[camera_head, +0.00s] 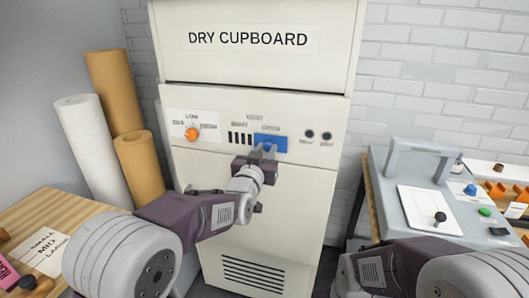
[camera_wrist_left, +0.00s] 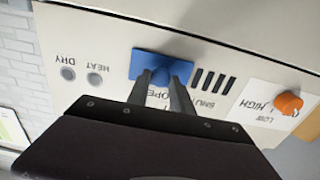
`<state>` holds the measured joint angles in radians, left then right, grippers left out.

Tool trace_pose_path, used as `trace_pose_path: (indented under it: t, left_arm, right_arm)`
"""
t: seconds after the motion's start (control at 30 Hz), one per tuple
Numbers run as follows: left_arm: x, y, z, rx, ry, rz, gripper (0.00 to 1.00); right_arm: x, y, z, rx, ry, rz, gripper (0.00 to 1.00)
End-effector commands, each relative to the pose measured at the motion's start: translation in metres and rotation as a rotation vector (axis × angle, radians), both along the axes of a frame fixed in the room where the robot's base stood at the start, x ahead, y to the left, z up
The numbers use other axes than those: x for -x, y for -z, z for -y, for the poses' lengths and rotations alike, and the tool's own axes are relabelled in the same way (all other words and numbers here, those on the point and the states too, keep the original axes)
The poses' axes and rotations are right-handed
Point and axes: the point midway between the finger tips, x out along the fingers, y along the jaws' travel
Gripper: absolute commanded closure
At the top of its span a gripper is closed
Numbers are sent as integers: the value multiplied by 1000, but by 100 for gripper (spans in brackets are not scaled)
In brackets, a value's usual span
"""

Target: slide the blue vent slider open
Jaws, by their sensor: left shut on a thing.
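The blue vent slider (camera_head: 281,144) is on the front panel of the dry cupboard, at the right of the vent and beside the word that reads OPEN in the wrist view. Dark vent slots (camera_head: 239,138) show uncovered to its left. The slider (camera_wrist_left: 145,64) also shows in the left wrist view, with the slots (camera_wrist_left: 210,82) bare beside it. My left gripper (camera_head: 264,150) is shut on the slider's raised blue grip, one finger on each side in the wrist view (camera_wrist_left: 160,80). My right gripper is outside the views; only part of my right arm shows.
An orange knob (camera_head: 192,134) sits left of the vent, and two dark round indicators (camera_head: 318,135) sit to its right. Rolls (camera_head: 113,90) lean at the left. A wooden table (camera_head: 28,212) is at the lower left; a grey machine (camera_head: 424,205) stands on a bench at the right.

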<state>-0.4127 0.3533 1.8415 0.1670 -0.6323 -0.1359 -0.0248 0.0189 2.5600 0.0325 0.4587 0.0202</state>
Motion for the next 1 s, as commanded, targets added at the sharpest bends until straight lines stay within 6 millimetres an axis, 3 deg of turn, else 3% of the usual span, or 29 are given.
trace_pose_path:
  t: [0.1,0.13,0.2,0.57,1.0]
  left_arm:
    - [1,1,2,-3,5,-3,100]
    - [1,1,2,-3,5,-3,65]
    - [1,1,2,-2,4,-3,53]
    - [5,1,-1,-1,1,-2,53]
    - [81,1,-24,-2,4,-2,53]
  right_arm:
    - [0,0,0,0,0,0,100]
    - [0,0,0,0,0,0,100]
    - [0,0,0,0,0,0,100]
    - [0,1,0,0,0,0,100]
    - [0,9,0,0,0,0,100]
